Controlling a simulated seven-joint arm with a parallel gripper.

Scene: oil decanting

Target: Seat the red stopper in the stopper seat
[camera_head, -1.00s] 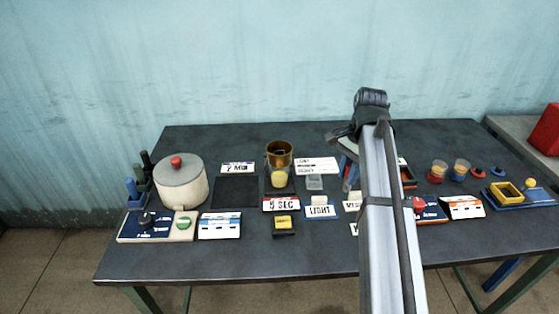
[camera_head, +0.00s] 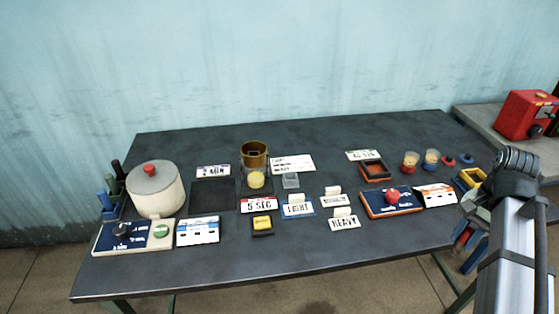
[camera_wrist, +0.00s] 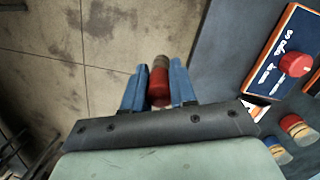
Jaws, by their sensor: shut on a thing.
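My gripper (camera_wrist: 159,74) is shut on the red stopper (camera_wrist: 160,88), its blue fingers on either side of it in the wrist view. The stopper is a short red cylinder with a brownish end. In the head view my gripper (camera_head: 467,238) is at the right front edge of the table, with bare floor behind the stopper in the wrist view. The stopper seat cannot be told for certain. A yellow square frame (camera_head: 471,177) lies at the table's right end, partly hidden by my arm. Small red (camera_head: 448,161) and blue (camera_head: 466,158) discs lie behind it.
Two small jars, one red-based (camera_head: 410,162) and one blue-based (camera_head: 432,160), stand at the right back. A blue panel with a red knob (camera_head: 392,196) lies to their front left. A pot (camera_head: 155,188) stands at the far left. A red box (camera_head: 526,113) stands on a side table.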

